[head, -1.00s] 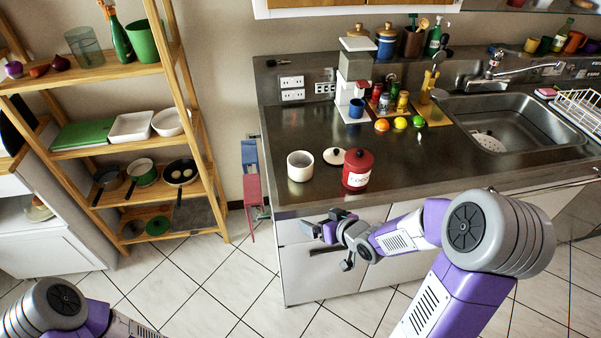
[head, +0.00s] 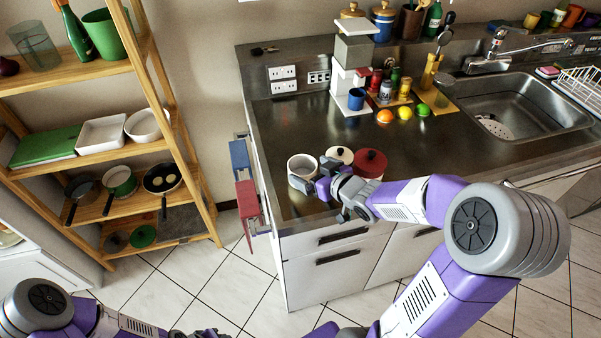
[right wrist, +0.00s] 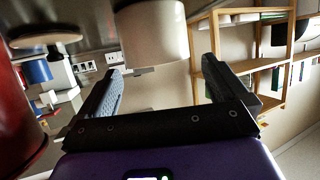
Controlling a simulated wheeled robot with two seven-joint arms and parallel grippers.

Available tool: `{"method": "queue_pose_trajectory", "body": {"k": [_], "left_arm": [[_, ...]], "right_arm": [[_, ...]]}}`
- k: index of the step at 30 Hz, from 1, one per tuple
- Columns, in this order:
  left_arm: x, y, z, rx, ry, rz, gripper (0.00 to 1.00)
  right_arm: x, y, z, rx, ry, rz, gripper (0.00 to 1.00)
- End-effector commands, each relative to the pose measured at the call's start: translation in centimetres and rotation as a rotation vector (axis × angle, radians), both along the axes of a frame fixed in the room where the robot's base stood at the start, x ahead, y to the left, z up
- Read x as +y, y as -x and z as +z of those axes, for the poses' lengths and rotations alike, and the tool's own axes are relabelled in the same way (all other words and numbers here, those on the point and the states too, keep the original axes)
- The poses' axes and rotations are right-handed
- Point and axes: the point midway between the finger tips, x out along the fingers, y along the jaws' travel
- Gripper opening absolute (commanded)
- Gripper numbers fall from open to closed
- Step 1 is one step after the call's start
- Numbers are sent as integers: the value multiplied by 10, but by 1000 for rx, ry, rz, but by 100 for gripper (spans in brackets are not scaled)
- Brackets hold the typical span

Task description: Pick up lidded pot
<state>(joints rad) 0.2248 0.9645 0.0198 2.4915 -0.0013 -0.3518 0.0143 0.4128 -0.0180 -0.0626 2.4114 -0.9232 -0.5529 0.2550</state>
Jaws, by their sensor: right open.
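An open white pot (head: 299,168) stands near the front left corner of the counter. Its white lid (head: 340,154) with a dark knob lies apart, behind and right of it. A red lidded canister (head: 371,162) stands to the right, partly hidden by my right arm. My right gripper (head: 323,179) is open and empty at the front right of the white pot, overlapping it in the head view. In the right wrist view the white pot (right wrist: 152,35) shows upside down beyond and between the spread fingers. My left gripper (head: 203,332) is barely in view at the bottom edge.
A white coffee machine with a blue mug (head: 356,99), fruit and spice jars stand behind on the counter (head: 290,135). The sink is at the right. Blue and red towels (head: 246,195) hang at the counter's left side. A wooden shelf with pans stands left.

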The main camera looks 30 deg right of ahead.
Motion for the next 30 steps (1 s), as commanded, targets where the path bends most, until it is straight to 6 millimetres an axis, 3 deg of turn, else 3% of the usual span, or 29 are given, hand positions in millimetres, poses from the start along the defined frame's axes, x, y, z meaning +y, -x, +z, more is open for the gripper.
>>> {"method": "queue_pose_trajectory", "body": {"k": [9,18,30], "left_arm": [[0,-1,-19,-1,0,0,43],[0,-1,-19,-1,0,0,43],[0,-1,-19,-1,0,0,43]], "right_arm": [[3,-42,-18,-1,0,2,100],[4,-46,-18,0,0,1,100],[4,-46,-17,-2,0,1,45]]}}
